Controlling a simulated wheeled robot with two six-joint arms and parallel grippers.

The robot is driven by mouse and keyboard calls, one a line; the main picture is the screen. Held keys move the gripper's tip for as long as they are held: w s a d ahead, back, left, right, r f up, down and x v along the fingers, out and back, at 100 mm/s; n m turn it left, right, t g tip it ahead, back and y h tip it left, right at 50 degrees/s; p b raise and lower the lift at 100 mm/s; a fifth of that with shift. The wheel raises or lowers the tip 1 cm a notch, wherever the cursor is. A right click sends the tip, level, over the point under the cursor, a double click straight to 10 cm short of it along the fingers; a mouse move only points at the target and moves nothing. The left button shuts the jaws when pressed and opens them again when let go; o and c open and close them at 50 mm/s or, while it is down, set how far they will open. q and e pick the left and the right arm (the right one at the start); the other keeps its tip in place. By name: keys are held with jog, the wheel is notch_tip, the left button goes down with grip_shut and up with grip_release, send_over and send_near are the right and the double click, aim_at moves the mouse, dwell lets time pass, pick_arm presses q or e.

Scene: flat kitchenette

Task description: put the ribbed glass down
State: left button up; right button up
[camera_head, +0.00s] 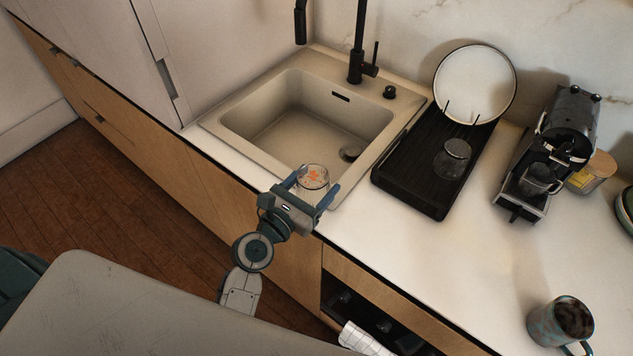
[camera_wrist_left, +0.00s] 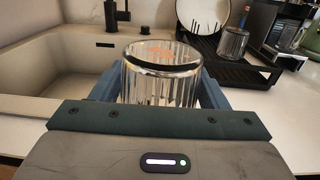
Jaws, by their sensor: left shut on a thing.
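The ribbed glass (camera_head: 313,178) is clear, with something orange showing inside it or through it. My left gripper (camera_head: 309,190) is shut on the glass, with its blue fingers on either side. It holds the glass at the front right rim of the sink. In the left wrist view the glass (camera_wrist_left: 161,75) stands upright between the fingers. Its lower part is hidden behind the gripper body, so I cannot tell whether its base touches anything. My right gripper is not in view.
The beige sink (camera_head: 270,125) has a black tap (camera_head: 359,45). A black drying rack (camera_head: 405,185) holds a white plate (camera_head: 474,84) and another glass (camera_head: 452,158). A coffee machine (camera_head: 555,145) and a speckled mug (camera_head: 560,325) stand further right. Counter between rack and mug is clear.

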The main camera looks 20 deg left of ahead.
pick_arm(q)
jog(key=shift+w+f, duration=0.15)
jog(key=shift+w, duration=0.7)
notch_tip(320, 180, down, 4)
jog(key=shift+s+r+b, duration=0.1)
jog(key=shift+r+b, duration=0.15)
jog(key=shift+b, duration=0.25)
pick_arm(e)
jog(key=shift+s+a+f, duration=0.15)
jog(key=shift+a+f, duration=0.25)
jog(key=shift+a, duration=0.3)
pick_arm(q)
jog(key=shift+f, duration=0.15)
jog(key=o, duration=0.9)
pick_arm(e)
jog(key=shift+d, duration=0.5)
